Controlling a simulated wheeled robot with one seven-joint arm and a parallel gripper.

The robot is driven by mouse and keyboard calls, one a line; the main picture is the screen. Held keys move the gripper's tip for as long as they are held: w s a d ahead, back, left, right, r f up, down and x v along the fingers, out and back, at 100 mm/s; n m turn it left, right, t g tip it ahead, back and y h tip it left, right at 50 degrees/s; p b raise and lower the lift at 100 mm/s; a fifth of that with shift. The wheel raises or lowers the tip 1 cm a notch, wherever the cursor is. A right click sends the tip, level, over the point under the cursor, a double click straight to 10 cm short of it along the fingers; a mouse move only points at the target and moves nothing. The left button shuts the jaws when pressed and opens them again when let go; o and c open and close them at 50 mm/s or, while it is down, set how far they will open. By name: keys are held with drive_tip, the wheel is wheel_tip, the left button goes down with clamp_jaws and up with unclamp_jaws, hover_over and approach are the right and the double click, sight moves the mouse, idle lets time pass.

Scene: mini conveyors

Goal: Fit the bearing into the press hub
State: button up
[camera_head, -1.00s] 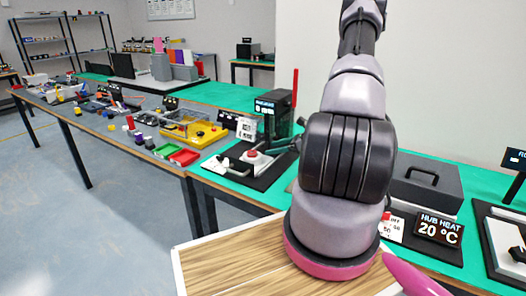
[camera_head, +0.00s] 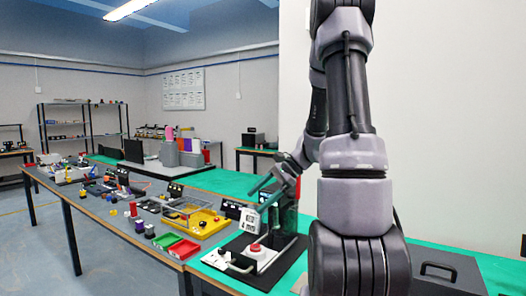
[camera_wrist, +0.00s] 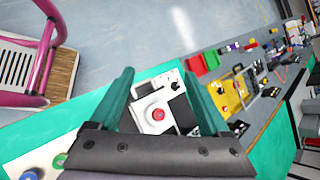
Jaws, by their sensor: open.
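My gripper (camera_head: 255,200) has teal fingers that stand apart with nothing between them, above a small press-like station. In the wrist view my gripper (camera_wrist: 160,76) frames that station's white plate (camera_wrist: 145,117) from above, with a red round button (camera_wrist: 158,114) between the fingers. A dark upright block (camera_head: 286,212) stands behind, partly covered by my arm. I cannot make out the bearing or the hub for certain.
Red (camera_head: 184,249) and green (camera_head: 166,241) trays and a yellow fixture (camera_head: 200,224) stand left of the station. A grey box with a handle (camera_head: 440,276) is at the right.

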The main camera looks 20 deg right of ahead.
drive_tip(key=s+a+r+n+t+h, duration=0.1)
drive_tip(key=s+a+r+n+h, duration=0.2)
drive_tip(key=s+r+n, duration=0.2)
drive_tip(key=s+a+r+n+t+h, duration=0.2)
drive_tip(key=s+r+n, duration=0.4)
drive_tip(key=s+r, duration=0.6)
drive_tip(key=shift+s+a+r+n+t+h, duration=0.3)
drive_tip(key=shift+a+r+h, duration=0.25)
drive_tip(key=shift+a+h, duration=0.3)
